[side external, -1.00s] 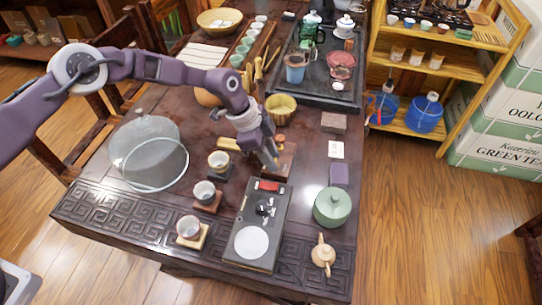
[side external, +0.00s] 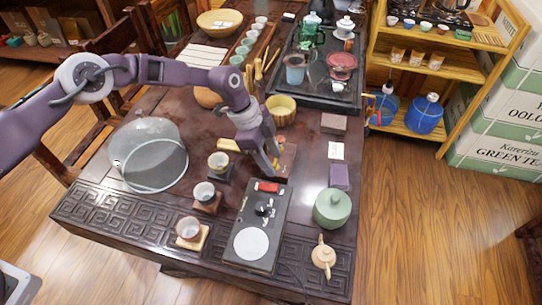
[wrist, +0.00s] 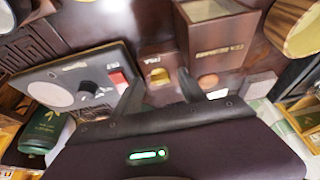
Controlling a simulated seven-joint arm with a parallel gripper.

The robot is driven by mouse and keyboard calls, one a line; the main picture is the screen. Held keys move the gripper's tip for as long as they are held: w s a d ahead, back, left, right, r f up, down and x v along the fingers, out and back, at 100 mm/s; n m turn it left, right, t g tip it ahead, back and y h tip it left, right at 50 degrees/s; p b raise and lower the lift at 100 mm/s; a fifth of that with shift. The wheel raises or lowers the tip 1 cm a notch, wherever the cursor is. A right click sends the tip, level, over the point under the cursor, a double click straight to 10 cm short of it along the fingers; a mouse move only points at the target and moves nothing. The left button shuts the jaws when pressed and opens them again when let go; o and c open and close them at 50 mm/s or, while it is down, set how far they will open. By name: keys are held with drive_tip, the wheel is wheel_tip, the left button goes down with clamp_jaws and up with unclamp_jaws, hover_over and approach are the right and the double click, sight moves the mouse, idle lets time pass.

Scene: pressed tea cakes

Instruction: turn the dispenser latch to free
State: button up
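The dispenser shows in the side external view as a reddish-brown wooden block (side external: 288,160), partly hidden behind my gripper (side external: 271,168). In the wrist view, a square open-topped wooden box (wrist: 213,28) with a lettered front stands above a small yellow piece (wrist: 158,76) and a round brown piece (wrist: 208,81). I cannot tell for sure which of these is the latch. The fingers point at the dispenser's near part; contact cannot be made out.
A grey panel (side external: 246,225) with a red switch, black knob and white disc lies just in front of the gripper. Small cups (side external: 205,192) on stands are at left, with a glass dome (side external: 150,150) beyond.

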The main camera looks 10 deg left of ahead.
drive_tip(key=v, duration=0.8)
idle(0.4)
drive_tip(key=s+a+r+n+t+y, duration=0.1)
drive_tip(key=s+a+r+n, duration=0.3)
drive_tip(key=r, duration=0.4)
drive_tip(key=s+a+r+n+t+y, duration=0.1)
drive_tip(key=s+a+r, duration=0.4)
drive_tip(key=a+r, duration=0.3)
drive_tip(key=s+a+r+n+t+y, duration=0.2)
drive_tip(key=s+a+r+n, duration=0.15)
drive_tip(key=r, duration=0.55)
drive_tip(key=s+a+n, duration=0.4)
drive_tip(key=s+a, duration=0.1)
drive_tip(key=s, duration=0.6)
drive_tip(key=s+a+n+t, duration=0.1)
drive_tip(key=s+a+n, duration=0.4)
drive_tip(key=s, duration=0.6)
drive_tip(key=shift+a+t, duration=0.25)
drive_tip(key=shift+t, duration=0.05)
drive_tip(key=shift+w+r+n, duration=0.1)
drive_tip(key=shift+r+n, duration=0.05)
drive_tip(key=shift+n, duration=0.1)
